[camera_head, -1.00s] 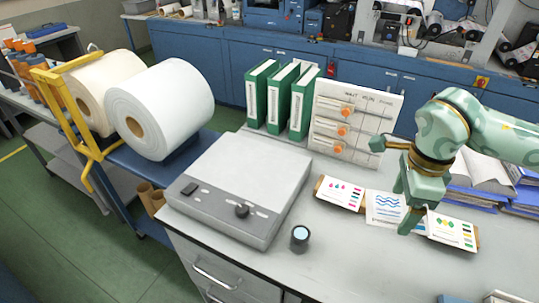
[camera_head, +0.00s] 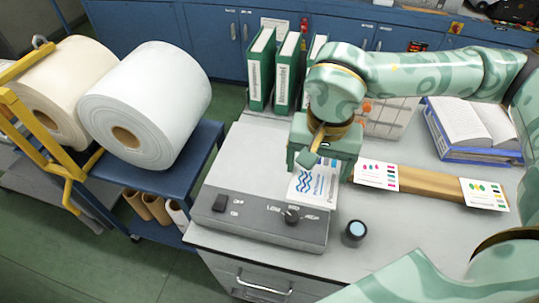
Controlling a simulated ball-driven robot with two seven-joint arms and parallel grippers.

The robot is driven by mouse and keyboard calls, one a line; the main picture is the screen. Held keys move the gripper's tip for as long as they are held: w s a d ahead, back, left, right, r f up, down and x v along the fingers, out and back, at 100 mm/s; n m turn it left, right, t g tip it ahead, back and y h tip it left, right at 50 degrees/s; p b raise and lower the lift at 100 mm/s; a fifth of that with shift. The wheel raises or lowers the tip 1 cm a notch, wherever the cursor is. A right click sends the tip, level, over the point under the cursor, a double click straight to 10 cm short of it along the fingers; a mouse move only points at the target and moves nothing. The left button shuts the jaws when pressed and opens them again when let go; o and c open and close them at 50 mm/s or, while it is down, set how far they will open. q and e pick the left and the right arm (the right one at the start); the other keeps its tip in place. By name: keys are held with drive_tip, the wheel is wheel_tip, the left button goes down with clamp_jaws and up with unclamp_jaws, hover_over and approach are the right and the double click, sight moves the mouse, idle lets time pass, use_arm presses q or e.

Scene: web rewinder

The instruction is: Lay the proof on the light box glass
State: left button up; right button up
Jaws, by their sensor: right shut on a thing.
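The proof (camera_head: 313,184), a white sheet printed with blue wavy lines, hangs in my right gripper (camera_head: 322,168), which is shut on it. The gripper hides the sheet's upper part. The proof is over or beside the right side of the light box; I cannot tell whether it touches it. The light box (camera_head: 262,219) is a low grey case with a switch and a knob on its front panel. Its pale top (camera_head: 245,178) is bare on the left and partly hidden by my arm on the right. My left gripper is out of view.
A brown wooden strip (camera_head: 428,184) with two other printed cards lies right of the light box. A small dark loupe (camera_head: 354,232) stands near the front edge. Green binders (camera_head: 260,70) stand behind the box. A blue tray (camera_head: 470,150) holds an open book. Paper rolls (camera_head: 145,105) are at left.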

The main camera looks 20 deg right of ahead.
drive_tip(key=w+f+b, duration=0.1)
drive_tip(key=w+f, duration=0.2)
drive_tip(key=w, duration=0.1)
drive_tip(key=w+f+b, duration=0.1)
drive_tip(key=w+f, duration=0.2)
drive_tip(key=w, duration=0.1)
drive_tip(key=w+f, duration=0.3)
drive_tip(key=w, duration=0.2)
drive_tip(key=shift+d+f+b, duration=0.1)
drive_tip(key=shift+d+b, duration=0.3)
drive_tip(key=shift+w+f, duration=0.2)
drive_tip(key=shift+w+f+b, duration=0.2)
drive_tip(key=shift+f+b, duration=0.3)
drive_tip(key=shift+f, duration=1.15)
drive_tip(key=shift+s+f, duration=0.1)
drive_tip(key=o, duration=0.9)
wheel_tip(320, 180, up, 12)
drive_tip(key=p, duration=0.2)
drive_tip(key=shift+p, duration=0.3)
